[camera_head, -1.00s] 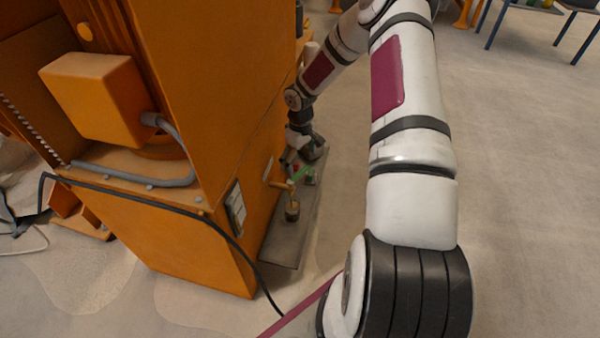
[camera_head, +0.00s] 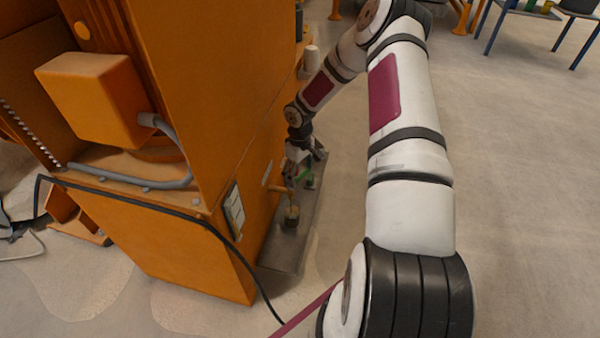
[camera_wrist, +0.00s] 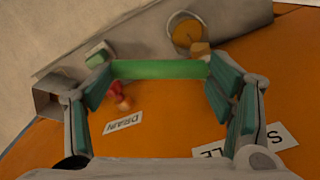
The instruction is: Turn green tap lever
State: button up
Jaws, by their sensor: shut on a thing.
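The green tap lever (camera_wrist: 160,69) runs across the wrist view as a bar, its ends at the two teal finger pads. My gripper (camera_wrist: 162,74) is shut on it, with one finger at each end. In the head view my gripper (camera_head: 299,172) is low beside the orange machine, and a small part of the green lever (camera_head: 306,175) shows beside it. A tan spout-like part (camera_wrist: 200,49) is near the lever's right end. The lever's pivot is not clear.
The orange machine (camera_head: 210,120) stands close on the left. A small pail (camera_head: 291,216) stands on a grey tray (camera_head: 282,252) below. A red and orange fitting (camera_wrist: 121,96) and a DRAIN label (camera_wrist: 123,123) are on the orange panel. Open floor lies to the right.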

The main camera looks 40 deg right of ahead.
jog(key=shift+w+a+n+p, duration=0.15)
jog(key=shift+w+n+p, duration=0.15)
jog(key=shift+n+p, duration=0.6)
jog(key=n, duration=0.2)
jog(key=w+n+p, duration=0.1)
jog(key=shift+a+f+n, duration=0.25)
jog(key=shift+a+n, duration=0.05)
jog(key=o, duration=1.7)
jog(key=shift+f, duration=0.1)
jog(key=shift+w, duration=0.1)
jog(key=shift+r, duration=0.25)
notch_tip(320, 180, up, 12)
jog(key=shift+f, duration=0.15)
